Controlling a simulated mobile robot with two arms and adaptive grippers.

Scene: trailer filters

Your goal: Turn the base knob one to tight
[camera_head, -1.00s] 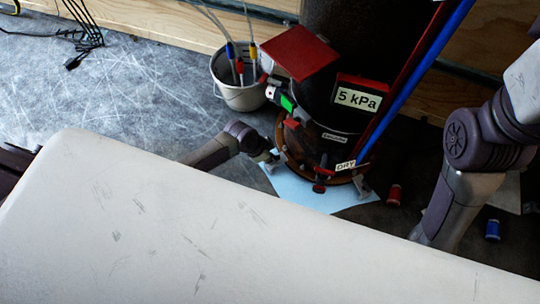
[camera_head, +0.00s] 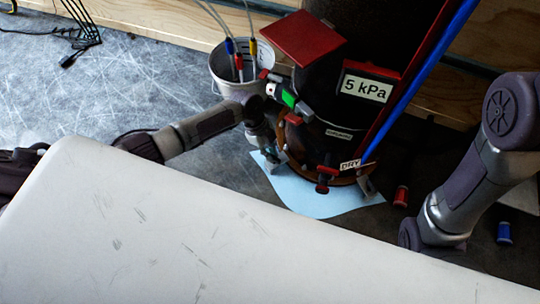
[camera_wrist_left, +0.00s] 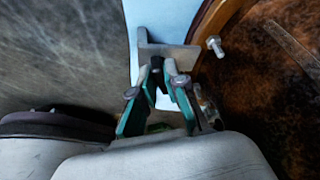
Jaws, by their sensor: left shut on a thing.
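The dark cylinder (camera_head: 345,125) stands on a brown round base flange (camera_head: 346,181) over a light blue sheet (camera_head: 312,203). My left gripper (camera_head: 272,157) reaches the flange's left side. In the left wrist view, its green-sided fingers (camera_wrist_left: 162,74) are shut on a small dark part at a grey bracket (camera_wrist_left: 168,54), at the flange's edge. This looks like a base knob, mostly hidden by the fingers. Another red knob (camera_head: 325,178) sits at the flange's front. My right arm is at the right; its gripper is hidden.
A grey bucket (camera_head: 231,80) with coloured-tipped tubes stands left of the cylinder. A red spool (camera_head: 401,196) and a blue spool (camera_head: 504,233) are on the floor at right. Blue and red rods lean by the cylinder. The floor at left is mostly clear.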

